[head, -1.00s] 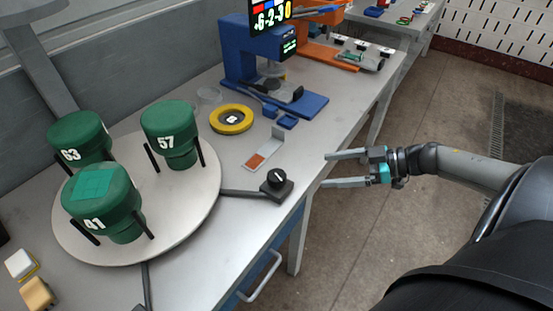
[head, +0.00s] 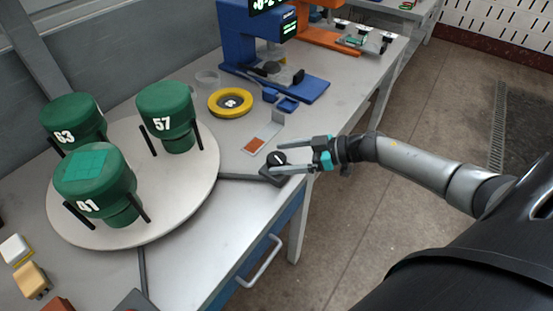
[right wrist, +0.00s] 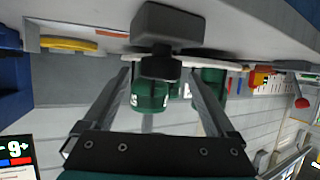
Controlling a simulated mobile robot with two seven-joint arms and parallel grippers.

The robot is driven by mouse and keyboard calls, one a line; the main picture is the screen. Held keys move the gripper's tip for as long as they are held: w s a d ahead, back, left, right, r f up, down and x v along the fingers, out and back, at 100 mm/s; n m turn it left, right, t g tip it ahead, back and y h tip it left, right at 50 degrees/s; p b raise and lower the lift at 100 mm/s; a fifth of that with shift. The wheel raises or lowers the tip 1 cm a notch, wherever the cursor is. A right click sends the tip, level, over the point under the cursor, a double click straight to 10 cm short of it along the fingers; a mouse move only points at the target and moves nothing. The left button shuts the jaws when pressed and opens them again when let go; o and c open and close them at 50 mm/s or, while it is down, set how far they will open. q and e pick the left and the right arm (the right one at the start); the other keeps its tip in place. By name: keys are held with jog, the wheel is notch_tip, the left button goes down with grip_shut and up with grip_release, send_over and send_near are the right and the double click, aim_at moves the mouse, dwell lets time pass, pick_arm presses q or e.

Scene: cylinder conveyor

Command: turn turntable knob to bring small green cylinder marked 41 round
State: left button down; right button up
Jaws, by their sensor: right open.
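The turntable (head: 185,215) is a pale round disc on the left of the bench. It carries the green cylinder marked 41 (head: 95,180) at the near side, one marked 63 (head: 72,122) at the back left and one marked 57 (head: 166,110) at the back right, each between dark posts. The dark knob (head: 276,159) stands on a small block at the bench edge, joined to the disc by a dark bar. My right gripper (head: 278,158) is open with its fingers at either side of the knob; the knob also shows between them in the right wrist view (right wrist: 160,67). My left gripper is not in view.
A yellow ring (head: 230,102), a grey bracket with an orange patch (head: 262,135) and a blue press (head: 240,40) stand beyond the knob. White and yellow blocks (head: 15,249) lie at the near left. A drawer handle (head: 262,262) juts from the bench front.

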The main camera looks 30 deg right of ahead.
jog(key=shift+x, duration=1.15)
jog(key=shift+c, duration=0.3)
jog(key=c, duration=1.3)
jog(key=shift+f+n+g+y+b, duration=0.1)
jog(key=shift+n+g+y+b, duration=0.3)
jog(key=shift+b, duration=0.4)
jog(key=shift+n+g+b, duration=0.4)
jog(key=shift+n+g, duration=0.1)
jog(key=shift+n+g+y+b, duration=1)
jog(key=shift+n+g+b, duration=0.3)
jog(key=shift+b, duration=0.85)
jog(key=o, duration=1.4)
jog(key=shift+c, duration=0.2)
